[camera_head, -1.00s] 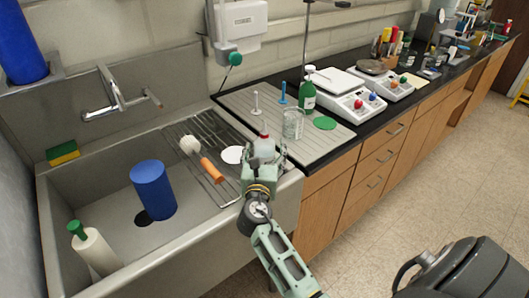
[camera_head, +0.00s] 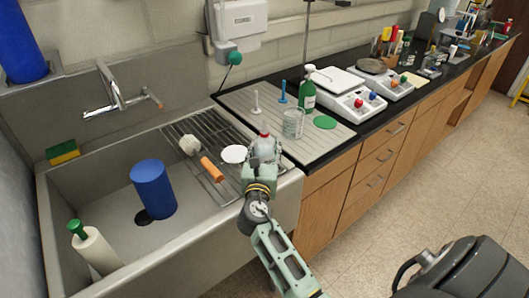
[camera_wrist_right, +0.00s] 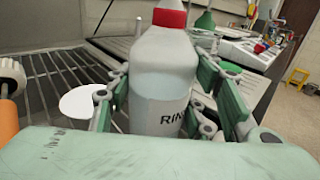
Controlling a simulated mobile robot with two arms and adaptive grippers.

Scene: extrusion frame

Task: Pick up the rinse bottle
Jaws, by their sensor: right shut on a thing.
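The rinse bottle (camera_wrist_right: 164,80) is pale and translucent with a red cap and dark lettering starting "RIN". In the head view the rinse bottle (camera_head: 264,147) stands at the right end of the sink's drain rack, partly hidden by my right gripper. My right gripper (camera_head: 262,160) has its green fingers on both sides of the bottle body, shut on it; the right wrist view shows the right gripper (camera_wrist_right: 165,115) too. The bottle looks upright. Whether its base touches the rack is hidden. My left gripper is not in view.
A brush with an orange handle (camera_head: 211,168) and a white disc (camera_head: 234,154) lie on the rack (camera_head: 190,130) left of the bottle. A glass beaker (camera_head: 293,124) and a green bottle (camera_head: 307,96) stand behind on the ribbed board. A blue cylinder (camera_head: 153,188) stands in the sink.

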